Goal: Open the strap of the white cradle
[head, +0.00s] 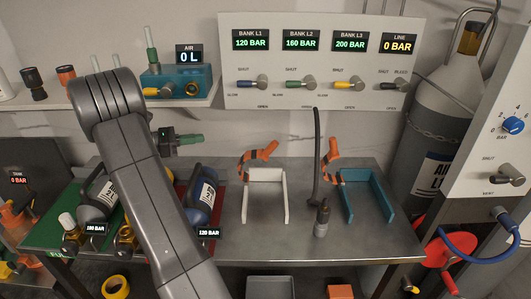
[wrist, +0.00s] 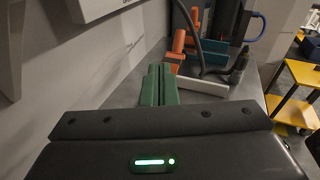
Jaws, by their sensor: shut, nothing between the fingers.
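The white cradle (head: 266,212) stands empty on the metal bench, right of the middle. Its orange strap (head: 243,165) curves up at its back left, with an orange block-like end (head: 267,150) above the back wall. I cannot tell whether the strap is fastened. In the wrist view the cradle (wrist: 203,85) lies beyond my fingers, with the orange strap (wrist: 177,48) at its left. My gripper (head: 202,139) is left of the strap, apart from it, above the bench's back part. Its green fingers (wrist: 160,80) are together and hold nothing.
A teal cradle (head: 376,193) with a similar orange strap (head: 327,160) stands to the right. A dark hose (head: 316,150) rises between the cradles. A dark blue cylinder (head: 201,198) lies left of the white cradle. The valve panel (head: 240,65) and shelf (head: 200,97) overhang behind.

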